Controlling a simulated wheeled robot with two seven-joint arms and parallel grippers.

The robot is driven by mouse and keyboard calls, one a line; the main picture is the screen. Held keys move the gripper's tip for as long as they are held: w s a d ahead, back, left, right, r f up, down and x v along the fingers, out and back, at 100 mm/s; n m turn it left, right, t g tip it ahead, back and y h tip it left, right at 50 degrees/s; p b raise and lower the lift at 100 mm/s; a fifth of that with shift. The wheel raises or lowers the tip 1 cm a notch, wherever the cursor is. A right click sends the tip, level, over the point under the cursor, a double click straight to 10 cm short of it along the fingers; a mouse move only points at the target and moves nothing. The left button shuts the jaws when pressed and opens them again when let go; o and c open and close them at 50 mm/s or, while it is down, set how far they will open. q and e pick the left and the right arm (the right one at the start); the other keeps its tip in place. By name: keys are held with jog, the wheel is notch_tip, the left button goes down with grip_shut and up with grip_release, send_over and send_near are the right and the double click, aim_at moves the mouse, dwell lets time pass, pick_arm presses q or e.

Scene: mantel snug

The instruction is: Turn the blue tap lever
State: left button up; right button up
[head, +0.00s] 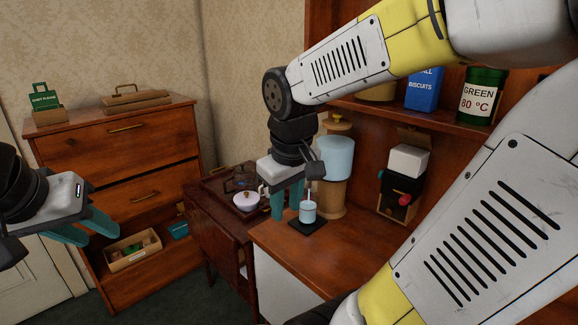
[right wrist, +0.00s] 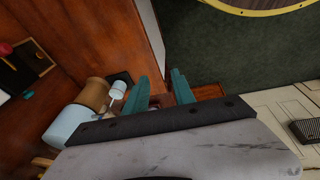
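A light-blue water tank (head: 334,158) sits on a round wooden stand (head: 331,196) on the counter; it also shows in the right wrist view (right wrist: 72,124). A pale blue cup (head: 307,212) stands before it on a dark mat (head: 308,228). A thin pale upright piece (head: 309,194) is above the cup. I cannot make out a blue tap lever clearly; my right gripper covers part of the tank's front. My right gripper (head: 288,210) points down just left of the cup, its fingers apart and empty (right wrist: 162,82). My left gripper (head: 98,238) is open and empty at far left.
A black and white box with a red knob (head: 403,198) stands right of the tank. A shelf above holds a green tin (head: 482,96) and a blue biscuit tin (head: 424,90). A low cabinet with a white teapot (head: 246,201) is at left. The counter front (head: 330,262) is clear.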

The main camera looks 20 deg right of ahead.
jog(key=w+d+f+n+g+h, duration=0.4)
jog(key=w+d+f+n+h, duration=0.2)
jog(key=w+d+n+h, duration=0.3)
jog(key=w+r+n+t+h, duration=0.1)
jog(key=w+n+t+h, duration=0.55)
jog(key=w, duration=0.55)
jog(key=shift+n+g+h, duration=0.35)
jog(key=shift+g+h, duration=0.4)
jog(key=shift+h, duration=0.1)
jog(key=x, duration=0.8)
grip_shut()
